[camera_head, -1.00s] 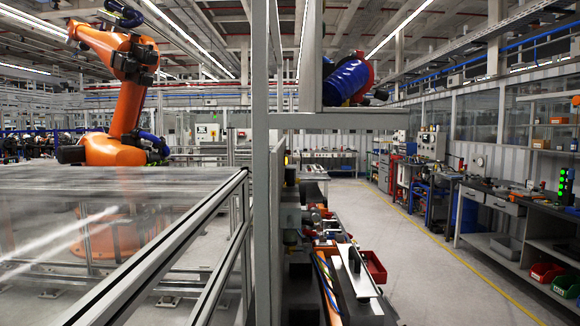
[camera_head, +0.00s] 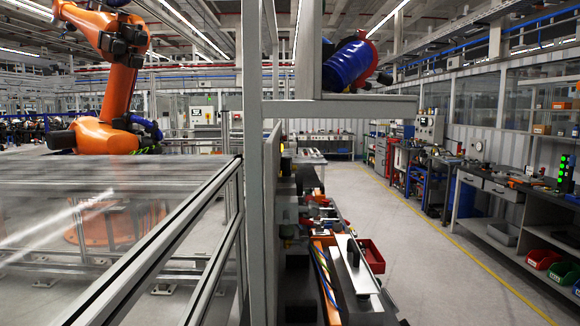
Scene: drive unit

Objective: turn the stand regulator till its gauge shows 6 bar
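Neither of my grippers is in view. I cannot make out the stand regulator or a readable pressure gauge. A light panel with small round dials (camera_head: 430,128) stands far down the aisle on the right, too small to read. Several fittings (camera_head: 312,210) sit along the narrow bench beyond the grey post, also too small to tell apart.
A grey frame post (camera_head: 253,170) stands close ahead, beside a glazed fence (camera_head: 120,235) with an orange robot arm (camera_head: 122,85) behind it. A blue motor (camera_head: 347,66) sits high on a crossbeam. The aisle floor (camera_head: 425,255) is clear; workbenches (camera_head: 510,205) line its right.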

